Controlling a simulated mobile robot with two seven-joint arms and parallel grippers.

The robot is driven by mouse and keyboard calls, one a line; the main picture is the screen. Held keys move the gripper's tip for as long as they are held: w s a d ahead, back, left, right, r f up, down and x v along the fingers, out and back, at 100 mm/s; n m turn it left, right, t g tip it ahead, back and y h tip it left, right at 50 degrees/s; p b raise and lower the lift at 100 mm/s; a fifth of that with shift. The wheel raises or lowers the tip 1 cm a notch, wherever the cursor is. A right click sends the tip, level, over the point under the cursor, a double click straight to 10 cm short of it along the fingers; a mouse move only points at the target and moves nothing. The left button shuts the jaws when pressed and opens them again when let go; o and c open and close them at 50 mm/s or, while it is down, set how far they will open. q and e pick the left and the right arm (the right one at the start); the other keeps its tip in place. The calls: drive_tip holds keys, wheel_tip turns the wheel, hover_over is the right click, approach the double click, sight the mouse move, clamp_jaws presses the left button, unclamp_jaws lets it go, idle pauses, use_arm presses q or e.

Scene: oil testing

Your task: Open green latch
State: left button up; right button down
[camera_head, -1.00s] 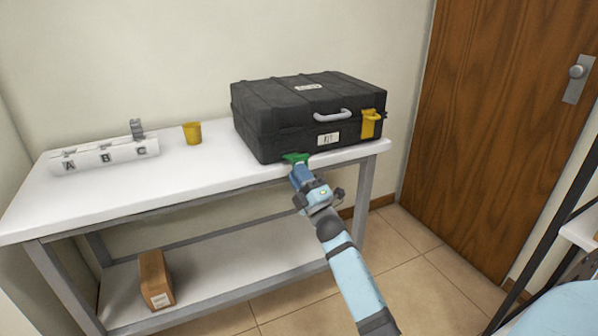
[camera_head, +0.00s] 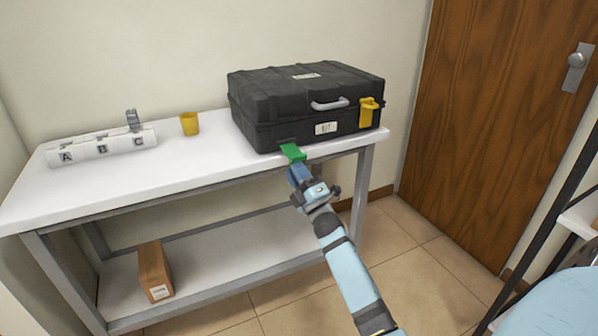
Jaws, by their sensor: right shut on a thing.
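A black case (camera_head: 300,98) lies closed on the white table, with a grey handle on its front. The green latch (camera_head: 293,152) is at the lower left part of the case's front and sticks out from it toward me. My right gripper (camera_head: 295,164) is shut on the green latch, coming from below and in front; its fingertips are partly hidden. A yellow latch (camera_head: 367,112) is at the right of the case's front. My left gripper is not in view.
The white table (camera_head: 190,170) has a lettered white rack (camera_head: 100,149) and a yellow cup (camera_head: 189,124) left of the case. A cardboard box (camera_head: 154,271) stands on the lower shelf. A wooden door (camera_head: 500,110) is at the right.

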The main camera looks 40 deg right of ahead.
drive_tip(key=shift+w+d+r+h, duration=0.3)
drive_tip(key=shift+w+d+r, duration=0.05)
drive_tip(key=shift+w+r, duration=0.15)
drive_tip(key=c, duration=1.4)
unclamp_jaws()
drive_tip(key=o, duration=0.4)
drive_tip(key=shift+w+f, duration=0.25)
drive_tip(key=shift+c, duration=0.2)
drive_tip(key=shift+r, duration=0.15)
drive_tip(key=shift+o, duration=1.4)
drive_tip(key=shift+a, duration=0.1)
drive_tip(key=shift+o, duration=1.4)
drive_tip(key=shift+w+a+f, duration=0.1)
drive_tip(key=shift+w+f, duration=0.05)
drive_tip(key=shift+f, duration=0.1)
drive_tip(key=shift+f, duration=0.1)
drive_tip(key=shift+c, duration=0.8)
drive_tip(key=shift+s, duration=0.2)
drive_tip(key=shift+c, duration=0.5)
